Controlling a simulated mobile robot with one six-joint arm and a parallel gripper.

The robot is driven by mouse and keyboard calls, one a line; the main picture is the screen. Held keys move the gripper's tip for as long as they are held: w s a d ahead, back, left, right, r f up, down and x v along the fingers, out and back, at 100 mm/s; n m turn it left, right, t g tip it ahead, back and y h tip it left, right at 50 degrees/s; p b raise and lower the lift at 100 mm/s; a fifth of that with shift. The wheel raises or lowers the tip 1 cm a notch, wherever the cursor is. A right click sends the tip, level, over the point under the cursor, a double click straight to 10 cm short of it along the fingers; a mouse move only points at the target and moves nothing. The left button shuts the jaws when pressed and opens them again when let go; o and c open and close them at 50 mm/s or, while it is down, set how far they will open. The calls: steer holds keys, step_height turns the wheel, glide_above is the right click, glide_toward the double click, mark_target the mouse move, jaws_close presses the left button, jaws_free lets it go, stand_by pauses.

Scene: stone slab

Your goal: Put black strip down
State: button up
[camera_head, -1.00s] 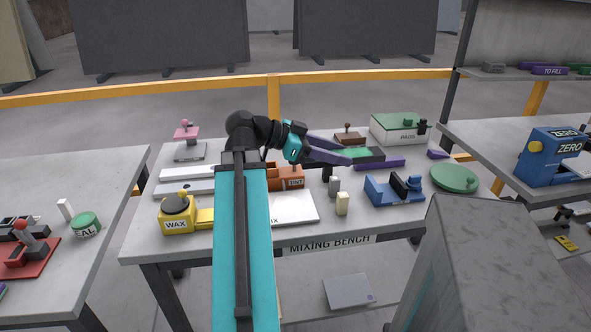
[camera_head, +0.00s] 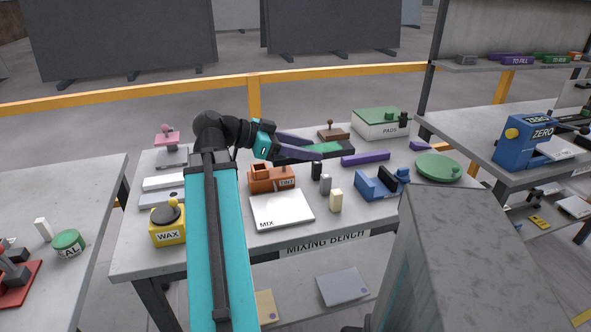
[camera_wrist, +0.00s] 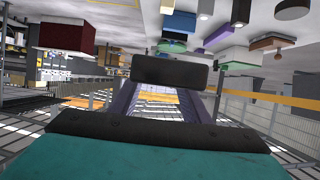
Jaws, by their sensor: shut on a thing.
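The black strip (camera_wrist: 171,70) lies crosswise between the purple fingers of my gripper (camera_wrist: 165,98) in the wrist view. In the head view, my gripper (camera_head: 300,147) reaches right above the back middle of the mixing bench, with its purple fingers shut on the strip (camera_head: 285,154). A green patch shows along the strip's upper side; I cannot tell whether it belongs to the strip. The strip appears held above the bench (camera_head: 228,247); its exact height is unclear. My arm hides part of the bench's left side.
Below my gripper stand an orange TINT holder (camera_head: 270,179), a white MIX plate (camera_head: 281,209) and small black, grey and cream blocks. A purple bar (camera_head: 365,159), blue cradle (camera_head: 378,187), green disc (camera_head: 438,167) and PADS box (camera_head: 381,125) are to the right. The yellow WAX pot (camera_head: 167,226) stands front left.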

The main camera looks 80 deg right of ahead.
steer(key=shift+w, duration=0.1)
steer(key=shift+w+d, duration=0.1)
steer(key=shift+w+d+r, duration=0.1)
steer(key=shift+w+d, duration=0.2)
steer(key=shift+d, duration=0.25)
steer(key=w+d+f+p, duration=0.2)
steer(key=w+d+f, duration=0.1)
steer(key=d, duration=0.5)
steer(key=w+d+f+p, duration=0.2)
steer(key=w+d+f, duration=0.2)
steer(key=d, duration=0.5)
steer(key=w+d+f+p, duration=0.2)
steer(key=w+d+f, duration=0.1)
steer(key=w+d, duration=0.3)
steer(key=shift+w+d+f+p, duration=0.2)
steer(key=shift+d+p, duration=0.1)
steer(key=shift+d, duration=0.9)
steer(key=shift+f, duration=0.1)
steer(key=shift+f+p, duration=0.8)
steer(key=shift+f, duration=2.2)
